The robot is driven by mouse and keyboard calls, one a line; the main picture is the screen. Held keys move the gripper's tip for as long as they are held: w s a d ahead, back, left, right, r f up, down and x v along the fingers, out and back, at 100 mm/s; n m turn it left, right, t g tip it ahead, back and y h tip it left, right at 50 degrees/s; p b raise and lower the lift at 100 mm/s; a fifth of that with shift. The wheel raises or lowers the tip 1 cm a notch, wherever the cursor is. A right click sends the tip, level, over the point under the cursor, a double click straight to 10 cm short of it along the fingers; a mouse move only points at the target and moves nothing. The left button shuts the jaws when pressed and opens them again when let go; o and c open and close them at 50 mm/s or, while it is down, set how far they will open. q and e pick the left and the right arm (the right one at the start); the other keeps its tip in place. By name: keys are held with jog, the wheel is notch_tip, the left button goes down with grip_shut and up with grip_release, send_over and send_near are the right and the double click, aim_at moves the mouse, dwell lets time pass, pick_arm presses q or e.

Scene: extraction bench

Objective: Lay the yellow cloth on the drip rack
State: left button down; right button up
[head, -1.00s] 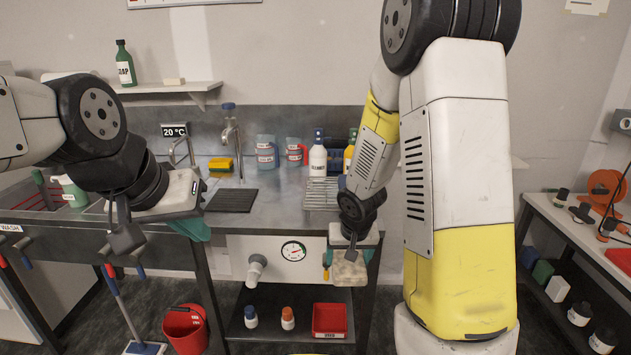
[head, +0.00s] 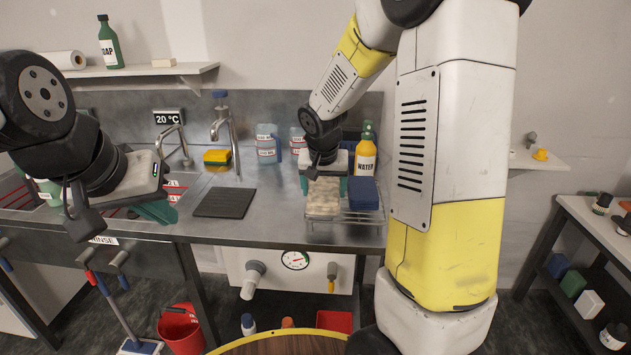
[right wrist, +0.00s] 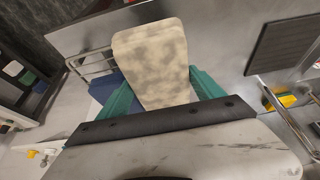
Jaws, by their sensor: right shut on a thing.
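My right gripper (head: 325,176) is shut on the yellow cloth (head: 323,197), a pale, stained, flat pad. It holds the cloth over the left part of the wire drip rack (head: 345,220); I cannot tell whether the cloth touches the wires. In the right wrist view, the cloth (right wrist: 152,62) sits between the green fingers, with rack wires (right wrist: 92,66) behind it. A blue block (head: 363,193) is on the rack, to the right of the cloth. My left gripper (head: 153,211) is over the sink side at left, its opening hidden.
A yellow bottle (head: 366,155) stands behind the rack. Jugs (head: 267,143) stand at the back. Bare steel lies between mat and rack.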

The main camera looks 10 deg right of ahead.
aim_at(325, 186)
jog(key=w, duration=0.2)
jog(key=w+d, duration=0.1)
jog(key=w, duration=0.2)
jog(key=w+d, duration=0.1)
jog(key=w, duration=0.1)
jog(key=shift+w+d+f, duration=0.15)
jog(key=shift+w+f, duration=0.2)
jog(key=shift+w, duration=0.05)
jog(key=shift+w+f, duration=0.2)
jog(key=shift+f, duration=1.6)
jog(key=o, duration=1.3)
jog(key=shift+f, duration=0.15)
